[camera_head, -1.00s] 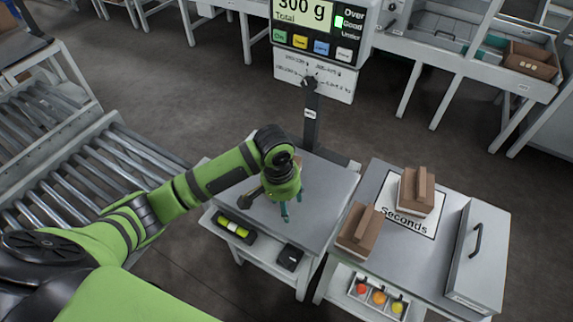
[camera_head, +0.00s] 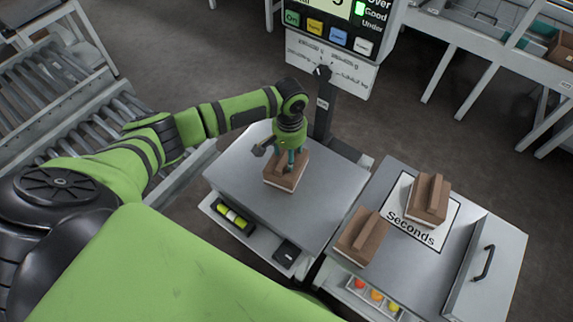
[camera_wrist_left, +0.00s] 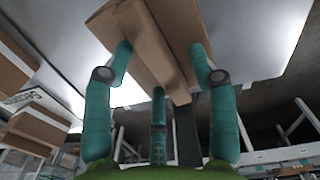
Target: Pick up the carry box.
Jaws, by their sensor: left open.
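A brown carry box (camera_head: 285,182) with a raised handle along its top stands on the grey weighing table (camera_head: 240,192). My left gripper (camera_head: 291,160) is over this box, with its teal fingers pointing down around the handle. In the left wrist view the box (camera_wrist_left: 118,28) fills the upper middle. The open left gripper (camera_wrist_left: 160,70) has fingers on both sides of the handle; whether they touch it I cannot tell. My right gripper is not in view.
Two similar boxes stand on the right-hand table, one on the "Seconds" sheet (camera_head: 412,236), one (camera_head: 362,238) near its left edge. A scale display (camera_head: 330,22) on a post (camera_head: 322,115) rises behind the weighing table. A roller conveyor (camera_head: 75,135) lies left.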

